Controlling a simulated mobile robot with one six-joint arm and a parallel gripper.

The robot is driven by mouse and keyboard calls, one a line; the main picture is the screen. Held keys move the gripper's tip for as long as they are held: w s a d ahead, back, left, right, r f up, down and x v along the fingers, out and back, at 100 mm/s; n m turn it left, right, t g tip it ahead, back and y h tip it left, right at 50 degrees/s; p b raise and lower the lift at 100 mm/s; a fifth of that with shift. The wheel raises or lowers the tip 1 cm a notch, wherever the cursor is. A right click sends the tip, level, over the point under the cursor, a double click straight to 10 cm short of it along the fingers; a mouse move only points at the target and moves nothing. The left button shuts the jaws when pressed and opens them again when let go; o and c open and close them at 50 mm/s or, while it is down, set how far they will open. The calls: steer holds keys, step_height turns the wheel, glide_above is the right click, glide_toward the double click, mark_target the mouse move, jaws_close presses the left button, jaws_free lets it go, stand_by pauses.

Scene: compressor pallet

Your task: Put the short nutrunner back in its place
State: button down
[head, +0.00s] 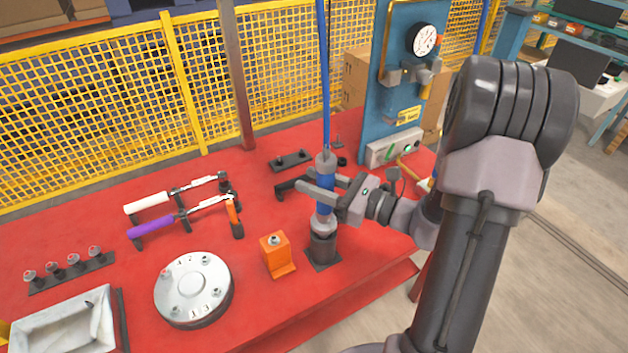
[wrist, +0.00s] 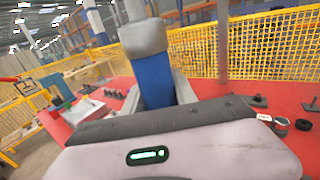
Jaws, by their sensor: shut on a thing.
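The short nutrunner (head: 325,205) is an upright tool with a blue body and grey ends, on the right part of the red table. A blue hose (head: 324,70) rises from its top. My gripper (head: 316,184) is shut around its blue body from the right. In the wrist view the blue body (wrist: 155,78) stands between the fingers. A dark cup-shaped holder (head: 323,248) on a square base is directly under the nutrunner's lower end. The lower end meets the cup's top in the picture; how deep it sits inside cannot be told.
An orange block (head: 276,254) stands just left of the holder. A round silver flange (head: 193,288), two wrenches with white (head: 147,203) and purple (head: 151,227) handles, and a grey tray (head: 66,322) lie further left. A blue gauge panel (head: 386,95) stands behind.

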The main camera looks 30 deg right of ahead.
steer(key=shift+f+b, duration=1.3)
steer(key=shift+f, duration=0.2)
steer(key=c, duration=0.9)
jaws_free()
steer(key=shift+f, duration=0.1)
steer(key=shift+s, duration=0.1)
steer(key=p+v, duration=0.3)
steer(key=v, duration=1.4)
steer(key=shift+d+p, duration=0.2)
steer(key=shift+p, duration=0.2)
